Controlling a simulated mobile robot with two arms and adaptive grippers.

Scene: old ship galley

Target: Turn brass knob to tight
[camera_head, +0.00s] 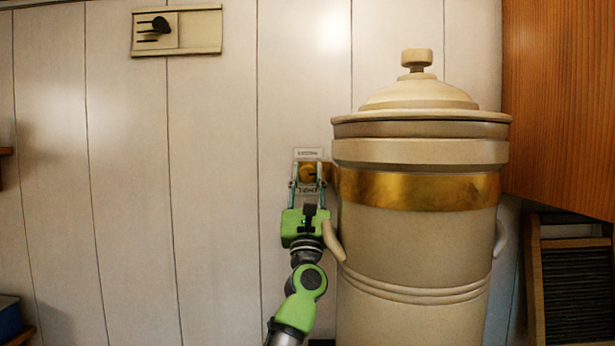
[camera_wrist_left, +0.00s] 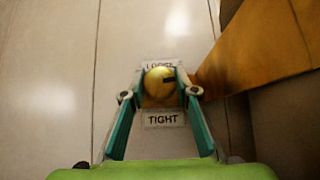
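The round brass knob (camera_head: 307,173) is on the white plank wall, left of the large cream urn. In the left wrist view the knob (camera_wrist_left: 159,84) has a dark mark on its right part, pointing right. A "TIGHT" label (camera_wrist_left: 163,119) is below it. Another label (camera_wrist_left: 160,66), partly covered by the knob and fingers, is above it and seems to read "LOOSE". My left gripper (camera_head: 307,180) reaches up from below, one finger on each side of the knob. In the wrist view the fingertips (camera_wrist_left: 160,80) appear to touch its sides. My right gripper is not in view.
The cream urn (camera_head: 420,245) with a brass band (camera_head: 418,189) stands close to the right of my left gripper; its handle (camera_head: 333,241) almost meets the gripper. A wooden cabinet (camera_head: 560,100) is at upper right.

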